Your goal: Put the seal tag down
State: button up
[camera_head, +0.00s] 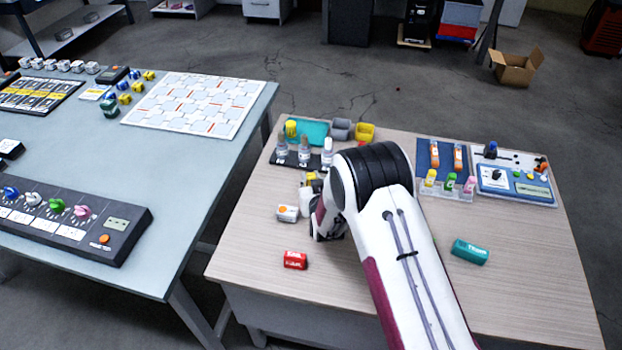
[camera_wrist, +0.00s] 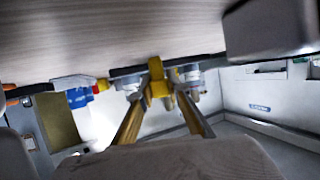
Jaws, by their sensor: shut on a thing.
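A small yellow piece (camera_wrist: 156,78), which I take to be the seal tag, is between my gripper's (camera_wrist: 160,92) fingertips in the wrist view. The two fingers are shut on it. It appears close to the wooden tabletop (camera_wrist: 130,30); I cannot tell whether it touches. In the head view my arm covers most of the gripper, and only its dark side shows at the left of the arm. A bit of yellow (camera_head: 311,177) shows there above a white shape, and I cannot tell for sure whether it is the held piece.
Behind the gripper stand several bottles on a dark rack (camera_head: 287,161) and a teal tray (camera_head: 309,133). A white block (camera_head: 288,213) and a red block (camera_head: 295,260) lie to the left. A teal block (camera_head: 470,252) lies to the right. The front left tabletop is mostly clear.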

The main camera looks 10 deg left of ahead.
jog(key=shift+f, duration=0.1)
jog(key=o, duration=0.7)
jog(key=shift+v, duration=6.05)
jog(key=shift+w, duration=0.1)
